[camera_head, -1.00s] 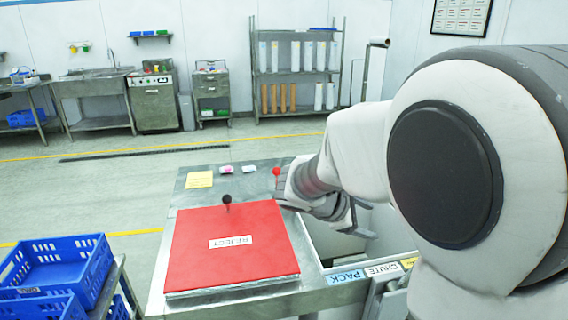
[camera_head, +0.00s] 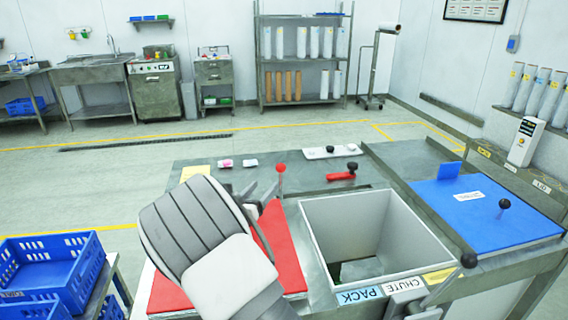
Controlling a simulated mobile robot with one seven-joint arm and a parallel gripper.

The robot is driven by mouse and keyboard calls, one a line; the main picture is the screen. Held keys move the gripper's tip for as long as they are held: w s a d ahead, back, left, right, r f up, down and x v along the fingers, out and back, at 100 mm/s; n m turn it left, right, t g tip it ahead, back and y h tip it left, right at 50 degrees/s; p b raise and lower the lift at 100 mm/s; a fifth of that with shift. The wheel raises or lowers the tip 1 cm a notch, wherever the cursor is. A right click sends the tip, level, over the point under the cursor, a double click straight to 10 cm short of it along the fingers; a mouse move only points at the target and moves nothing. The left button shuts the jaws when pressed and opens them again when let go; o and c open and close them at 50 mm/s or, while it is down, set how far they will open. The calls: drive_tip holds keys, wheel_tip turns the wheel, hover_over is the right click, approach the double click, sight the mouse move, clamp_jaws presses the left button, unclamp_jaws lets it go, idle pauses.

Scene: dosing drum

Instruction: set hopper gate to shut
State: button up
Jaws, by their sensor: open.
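No part in view is labelled as the hopper gate, so I cannot tell which one it is. A square open chute (camera_head: 345,212) with grey walls sits in the steel bench, with PACK and CHUTE labels on its front edge. A red ball-topped lever (camera_head: 281,169) stands upright behind its left corner. A red handle with a black knob (camera_head: 342,176) lies behind the chute. A black ball knob (camera_head: 468,260) is at its front right. My gripper (camera_head: 266,203) is open and empty, just left of the red ball lever in the picture; contact is unclear.
My arm hides much of the red board (camera_head: 185,277). A blue board (camera_head: 480,215) with a black knob lies at right. Blue crates (camera_head: 60,265) stand at left.

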drive_tip(key=x, duration=1.6)
drive_tip(key=shift+b, duration=0.35)
drive_tip(key=shift+r, duration=0.1)
clamp_jaws()
idle(0.5)
